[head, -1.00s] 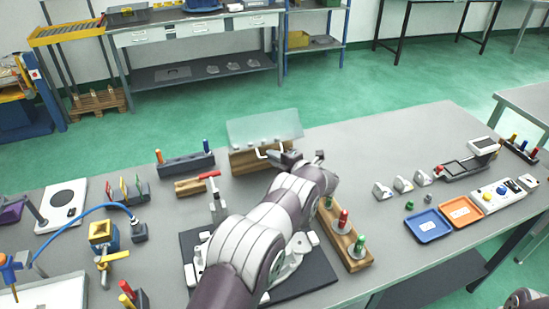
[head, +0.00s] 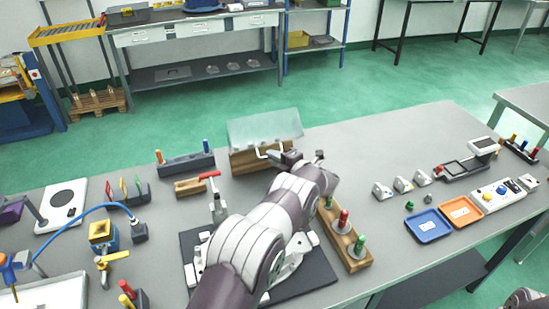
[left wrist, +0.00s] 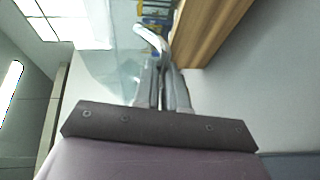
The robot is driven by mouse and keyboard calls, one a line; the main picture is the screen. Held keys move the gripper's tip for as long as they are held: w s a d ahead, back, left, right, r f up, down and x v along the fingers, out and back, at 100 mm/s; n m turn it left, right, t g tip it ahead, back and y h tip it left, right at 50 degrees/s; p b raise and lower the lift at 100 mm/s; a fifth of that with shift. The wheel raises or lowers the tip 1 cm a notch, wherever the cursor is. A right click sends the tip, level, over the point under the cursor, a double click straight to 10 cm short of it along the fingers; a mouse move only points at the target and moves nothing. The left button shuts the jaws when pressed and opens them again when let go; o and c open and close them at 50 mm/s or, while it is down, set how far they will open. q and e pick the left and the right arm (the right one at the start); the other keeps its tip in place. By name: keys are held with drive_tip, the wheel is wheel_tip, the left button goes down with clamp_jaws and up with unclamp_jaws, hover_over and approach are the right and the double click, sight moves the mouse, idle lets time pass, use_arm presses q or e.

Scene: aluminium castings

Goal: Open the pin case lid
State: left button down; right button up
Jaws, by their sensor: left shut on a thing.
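The pin case (head: 247,162) is a wooden box near the far edge of the table. Its clear lid (head: 265,126) stands raised above it, tilted. My left gripper (head: 275,155) is at the front of the case, partly hidden by my arm. In the left wrist view my left gripper (left wrist: 162,88) is shut on a bent metal handle (left wrist: 152,38). The wooden side of the case (left wrist: 205,32) shows beside it, and the clear lid (left wrist: 118,68) is on its left. My right gripper is not in view.
A dark pin block (head: 186,164) and a red-handled clamp (head: 212,178) stand left of the case. A wooden rack with coloured pins (head: 345,243) stands in front, right of my arm. The table right of the case is clear up to several small castings (head: 402,185).

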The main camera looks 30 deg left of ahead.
sight(273, 142)
use_arm(q)
drive_tip(key=r+b, duration=0.1)
drive_tip(key=w+a+r+h+b, duration=0.1)
drive_tip(key=b, duration=0.1)
drive_tip(key=shift+w+a+g, duration=0.1)
drive_tip(key=shift+a+g, duration=0.05)
drive_tip(key=shift+g, duration=0.25)
drive_tip(key=shift+w+a+r, duration=0.15)
drive_tip(key=shift+r, duration=0.35)
drive_tip(key=shift+w+a+r, duration=0.1)
drive_tip(key=shift+a+r, duration=0.05)
drive_tip(key=shift+r, duration=0.35)
drive_tip(key=shift+w+r, duration=0.1)
drive_tip(key=c, duration=1.5)
unclamp_jaws()
drive_tip(key=shift+o, duration=0.2)
drive_tip(key=b+v, duration=0.3)
drive_tip(key=v, duration=0.9)
drive_tip(key=shift+s+d+r, duration=0.15)
drive_tip(key=shift+s+d, duration=0.05)
drive_tip(key=shift+d, duration=0.1)
